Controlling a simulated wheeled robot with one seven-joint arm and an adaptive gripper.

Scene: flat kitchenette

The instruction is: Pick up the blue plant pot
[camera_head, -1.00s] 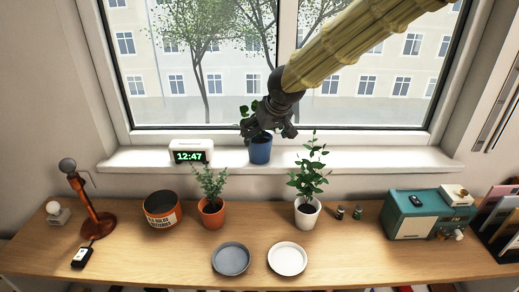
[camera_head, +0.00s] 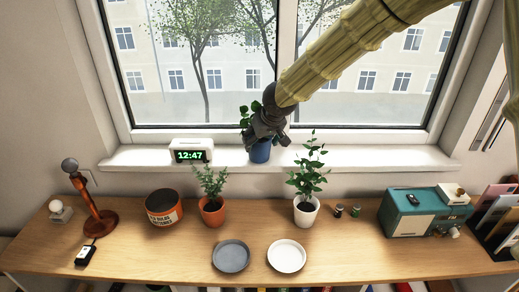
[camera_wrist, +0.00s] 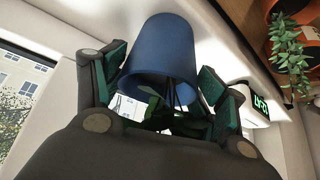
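The blue plant pot (camera_head: 260,155), with a leafy green plant, stands on the window sill in the head view. My gripper (camera_head: 267,137) is right at it and hides part of the pot and plant. In the wrist view the blue pot (camera_wrist: 160,50) appears upside down between the two fingers of my gripper (camera_wrist: 163,68). One dark finger with a teal pad is on each side of the pot, close to its rim. The fingers look spread around it; whether the pads touch it is hard to tell. The leaves hang near the palm.
A white clock (camera_head: 191,151) stands on the sill left of the pot. On the desk below are an orange-potted plant (camera_head: 212,212), a white-potted plant (camera_head: 306,210), an orange tin (camera_head: 163,207), a lamp (camera_head: 98,221), two saucers and a teal radio (camera_head: 415,220). The window is behind.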

